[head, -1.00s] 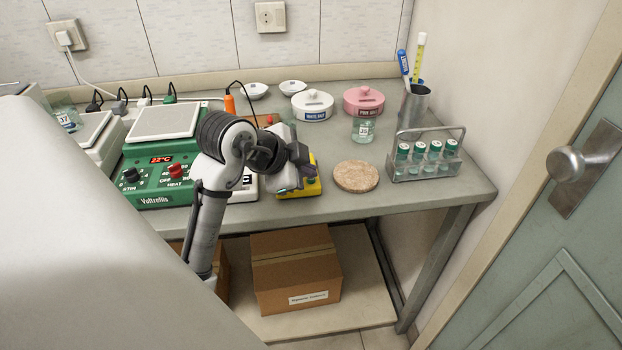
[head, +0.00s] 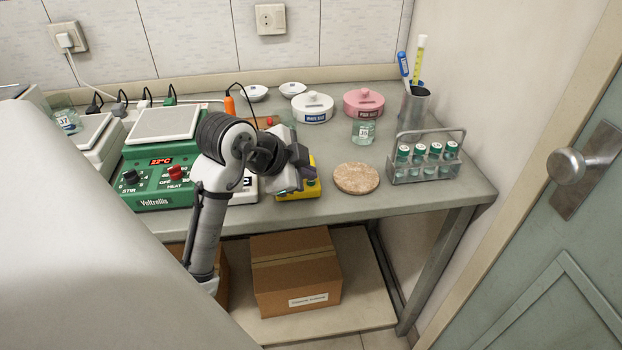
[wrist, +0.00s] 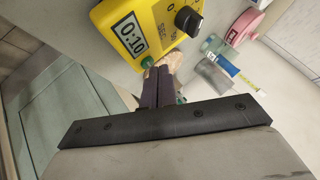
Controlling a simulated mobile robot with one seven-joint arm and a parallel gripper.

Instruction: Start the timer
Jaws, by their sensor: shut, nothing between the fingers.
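The yellow timer (head: 313,188) stands near the front edge of the bench, partly hidden behind my gripper (head: 282,193) in the head view. In the wrist view the timer (wrist: 140,30) shows a display (wrist: 130,36) reading 0:10, a black knob (wrist: 187,20) and a green button (wrist: 147,62) at its near edge. My gripper (wrist: 158,78) is shut and empty, its fingertips close beside that green button. I cannot tell whether they touch it.
A green hotplate (head: 160,165) stands to the left and a round cork mat (head: 356,178) to the right. Behind are a glass vessel (head: 363,131), white (head: 312,107) and pink (head: 364,103) lidded jars. A vial rack (head: 425,160) stands at the right.

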